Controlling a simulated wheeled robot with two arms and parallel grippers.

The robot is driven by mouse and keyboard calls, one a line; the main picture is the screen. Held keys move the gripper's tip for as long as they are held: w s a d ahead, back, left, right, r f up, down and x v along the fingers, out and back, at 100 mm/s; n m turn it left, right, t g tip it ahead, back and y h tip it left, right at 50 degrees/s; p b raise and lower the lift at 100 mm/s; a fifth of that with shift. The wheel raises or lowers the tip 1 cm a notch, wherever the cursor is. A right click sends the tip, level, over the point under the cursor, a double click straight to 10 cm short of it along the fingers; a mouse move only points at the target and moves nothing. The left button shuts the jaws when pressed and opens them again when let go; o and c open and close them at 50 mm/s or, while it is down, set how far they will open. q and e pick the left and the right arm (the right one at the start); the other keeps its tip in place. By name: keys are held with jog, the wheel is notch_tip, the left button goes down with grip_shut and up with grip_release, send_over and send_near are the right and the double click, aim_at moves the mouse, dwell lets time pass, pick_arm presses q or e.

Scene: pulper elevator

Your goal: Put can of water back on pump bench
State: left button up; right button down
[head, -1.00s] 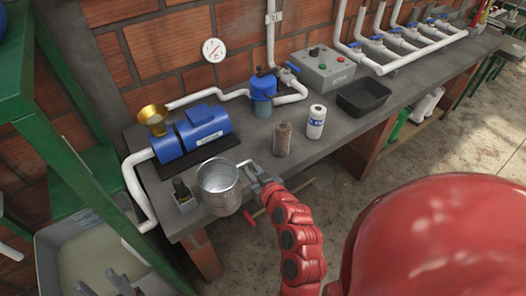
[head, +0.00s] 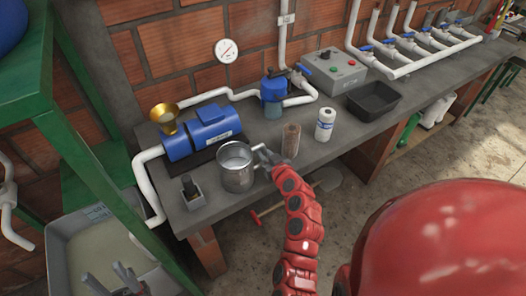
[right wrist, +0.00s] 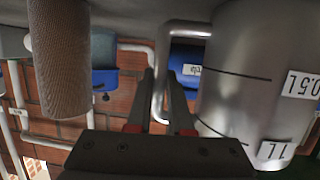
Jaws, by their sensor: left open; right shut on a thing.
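The metal can of water (head: 236,178) is upright at the front of the pump bench (head: 325,155), in front of the blue pump (head: 204,134). I cannot tell whether its base touches the bench top. My right gripper (head: 264,158) is shut on the can's handle, on the can's right side. In the right wrist view the can (right wrist: 235,85) shows volume marks, and my gripper's fingers (right wrist: 164,98) are around the handle (right wrist: 160,65). My left gripper (head: 122,282) is open and empty at the lower left, over the grey basin.
A brown cylinder (head: 290,140) and a white bottle (head: 325,124) stand right of the can. A small black-topped block (head: 192,194) is left of it. A brass funnel (head: 165,115) is behind. A green frame (head: 85,160) and grey basin (head: 75,255) are at left.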

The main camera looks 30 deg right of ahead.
jog(key=shift+f, duration=0.15)
jog(key=c, duration=0.8)
grip_release()
